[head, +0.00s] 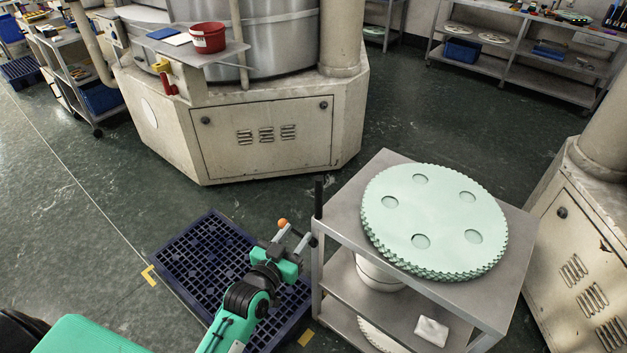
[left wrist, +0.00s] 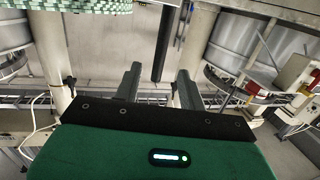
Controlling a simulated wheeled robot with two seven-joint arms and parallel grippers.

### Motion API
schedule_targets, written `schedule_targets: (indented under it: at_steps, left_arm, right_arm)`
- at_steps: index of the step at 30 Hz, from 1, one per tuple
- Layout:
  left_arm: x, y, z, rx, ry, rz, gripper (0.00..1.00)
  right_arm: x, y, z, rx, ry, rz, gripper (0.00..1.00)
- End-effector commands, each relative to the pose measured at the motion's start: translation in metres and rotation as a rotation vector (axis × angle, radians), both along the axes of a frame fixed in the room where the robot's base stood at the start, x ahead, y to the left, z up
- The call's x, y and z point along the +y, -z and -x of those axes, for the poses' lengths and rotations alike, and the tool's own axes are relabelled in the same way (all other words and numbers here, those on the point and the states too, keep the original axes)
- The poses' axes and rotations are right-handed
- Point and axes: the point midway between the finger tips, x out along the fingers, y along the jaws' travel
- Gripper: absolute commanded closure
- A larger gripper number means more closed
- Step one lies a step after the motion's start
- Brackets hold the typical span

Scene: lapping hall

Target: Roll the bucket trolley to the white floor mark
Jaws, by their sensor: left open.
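The bucket trolley (head: 345,235) is a grey metal cart with shelves, at the lower right of centre in the head view. A white bucket (head: 380,275) stands on its middle shelf, partly hidden by the top. A black upright handle (head: 318,198) rises at its left corner. My left gripper (head: 294,238) is beside that corner, open and empty. In the left wrist view, the black handle (left wrist: 162,45) shows beyond and between the open fingers (left wrist: 158,85), apart from them. My right gripper is not in view. I cannot make out a white floor mark, only a thin white line (head: 100,190).
Pale green toothed discs (head: 435,215) are stacked on the trolley's top. A blue pallet (head: 195,255) lies on the floor at its left, with yellow corner marks (head: 149,275). Machine bases stand behind (head: 255,140) and right (head: 580,250).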

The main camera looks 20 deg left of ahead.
Motion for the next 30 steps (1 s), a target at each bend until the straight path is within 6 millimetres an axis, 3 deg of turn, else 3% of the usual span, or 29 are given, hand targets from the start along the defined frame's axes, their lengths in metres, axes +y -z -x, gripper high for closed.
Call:
schedule_targets:
  at_steps: [3,6,11,20,30]
  left_arm:
    - [0.001,-0.028,0.002,-0.052,-0.001,0.006,0.59]
    - [0.001,-0.036,-0.001,-0.066,-0.001,0.008,0.59]
    - [-0.002,-0.037,-0.017,-0.066,-0.001,0.008,0.59]
    - [-0.01,-0.036,-0.07,-0.065,-0.001,0.007,0.59]
    - [-0.018,-0.035,-0.121,-0.063,-0.001,0.007,0.59]
  right_arm:
    - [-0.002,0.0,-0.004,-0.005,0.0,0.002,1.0]
    - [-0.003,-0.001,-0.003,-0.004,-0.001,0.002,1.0]
    - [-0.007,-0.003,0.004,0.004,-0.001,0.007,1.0]
    - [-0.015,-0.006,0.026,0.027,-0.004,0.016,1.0]
    - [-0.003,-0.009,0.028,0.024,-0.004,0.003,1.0]
